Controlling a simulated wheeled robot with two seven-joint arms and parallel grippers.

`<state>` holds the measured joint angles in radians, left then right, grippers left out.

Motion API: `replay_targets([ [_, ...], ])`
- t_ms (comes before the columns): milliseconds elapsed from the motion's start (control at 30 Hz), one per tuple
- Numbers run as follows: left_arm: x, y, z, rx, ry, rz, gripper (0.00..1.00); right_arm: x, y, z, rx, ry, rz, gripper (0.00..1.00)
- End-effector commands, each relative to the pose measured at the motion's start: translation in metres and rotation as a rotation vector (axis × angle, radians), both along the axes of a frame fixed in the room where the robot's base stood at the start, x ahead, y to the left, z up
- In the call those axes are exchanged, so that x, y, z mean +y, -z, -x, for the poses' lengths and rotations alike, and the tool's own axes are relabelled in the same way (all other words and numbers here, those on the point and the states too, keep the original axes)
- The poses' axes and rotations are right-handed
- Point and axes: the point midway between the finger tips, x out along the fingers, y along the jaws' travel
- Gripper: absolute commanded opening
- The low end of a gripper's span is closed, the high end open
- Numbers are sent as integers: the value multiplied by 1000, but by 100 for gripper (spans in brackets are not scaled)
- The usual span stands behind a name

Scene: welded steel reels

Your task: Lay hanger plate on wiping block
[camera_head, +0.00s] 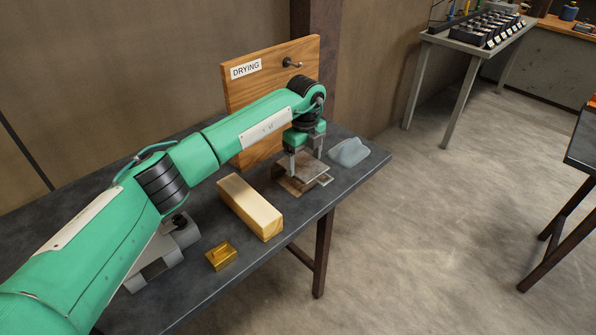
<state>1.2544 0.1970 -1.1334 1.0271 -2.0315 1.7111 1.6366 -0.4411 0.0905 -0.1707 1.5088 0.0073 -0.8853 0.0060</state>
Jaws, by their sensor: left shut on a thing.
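My left gripper (306,158) points down at the far right part of the bench, in front of the drying board. It is shut on a flat brownish plate, which I take for the hanger plate (298,186). The plate is low over the bench, and its upper part is partly hidden by the fingers. I cannot tell whether it touches what is under it. A pale wooden block (250,207), which may be the wiping block, lies to the left of the plate, apart from it, with nothing on top. My right gripper is out of view.
The upright wooden board (271,75) labelled DRYING has an empty hook. A pale blue-grey cloth (349,152) lies right of the gripper. A brass piece (221,256) sits near the front edge. A grey metal fixture (170,252) is partly behind my arm.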

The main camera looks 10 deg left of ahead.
Motion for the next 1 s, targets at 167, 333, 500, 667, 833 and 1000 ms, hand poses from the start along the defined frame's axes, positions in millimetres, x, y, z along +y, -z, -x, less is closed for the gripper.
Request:
replay_targets([
  [167,0,-1,0,-1,0,1,50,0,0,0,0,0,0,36],
  [333,0,-1,0,-1,0,1,50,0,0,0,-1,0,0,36],
  [500,0,0,0,-1,0,1,50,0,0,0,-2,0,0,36],
  [667,0,2,0,-1,0,1,50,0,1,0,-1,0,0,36],
  [833,0,4,0,-1,0,1,50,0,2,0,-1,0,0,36],
  [1000,0,6,0,-1,0,1,50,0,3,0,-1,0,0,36],
])
